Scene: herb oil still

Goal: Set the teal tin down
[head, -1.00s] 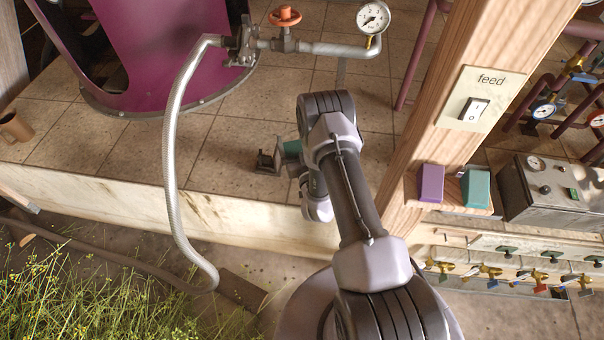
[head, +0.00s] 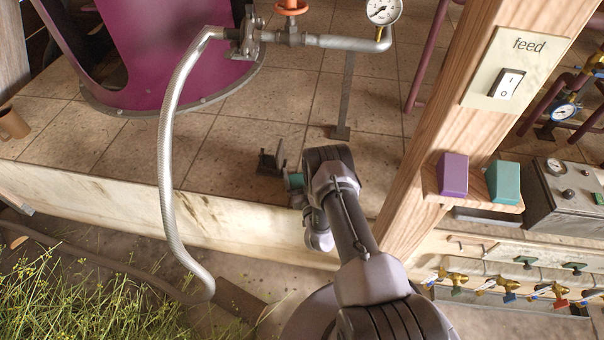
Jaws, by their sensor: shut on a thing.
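My gripper (head: 271,162) has dark fingers and shows small in the head view, over the tiled platform near its front edge. A small teal patch (head: 295,181) shows between the fingers and my wrist; it seems to be part of the teal tin, mostly hidden by my arm. The gripper is shut on it. I cannot tell whether the tin is touching the tiles or held above them.
Purple (head: 452,175) and teal (head: 504,182) blocks stand on a small shelf by the wooden post (head: 430,130). A ribbed hose (head: 166,150) hangs to the left. A metal strap (head: 345,95) stands behind. Tiles between hose and gripper (head: 215,145) are clear.

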